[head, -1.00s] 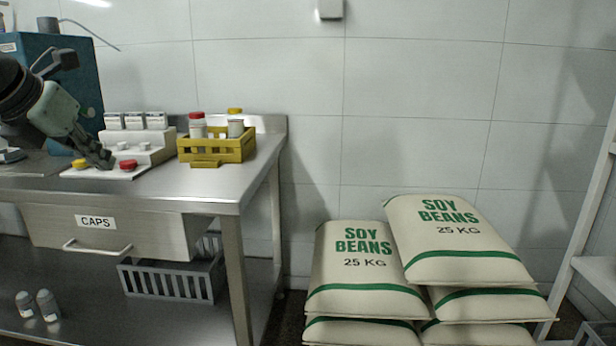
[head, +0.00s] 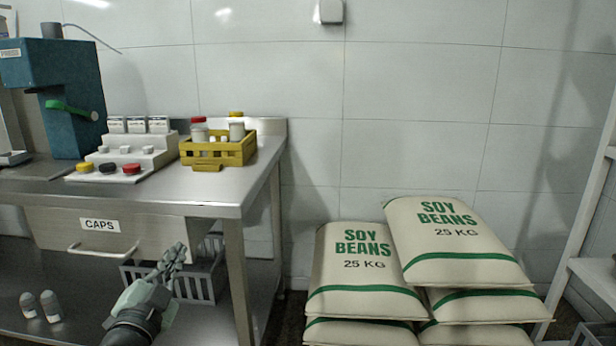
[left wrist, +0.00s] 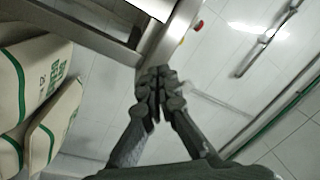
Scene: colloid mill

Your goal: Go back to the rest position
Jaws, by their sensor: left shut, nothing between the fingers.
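My left gripper (head: 174,260) is in the lower left of the head view, in front of the steel table and below its top, near the grey crate. Its fingers are together with nothing between them. The left wrist view shows the closed fingertips (left wrist: 158,84) in the middle, with the table edge behind and the wall beyond. My right gripper is not in either view.
The steel table (head: 230,185) holds a white stepped stand (head: 150,165) with coloured caps, a yellow crate (head: 240,152) with bottles, and a blue machine (head: 75,90). A grey crate (head: 205,285) sits on the lower shelf. Soy bean sacks (head: 365,290) are stacked at right.

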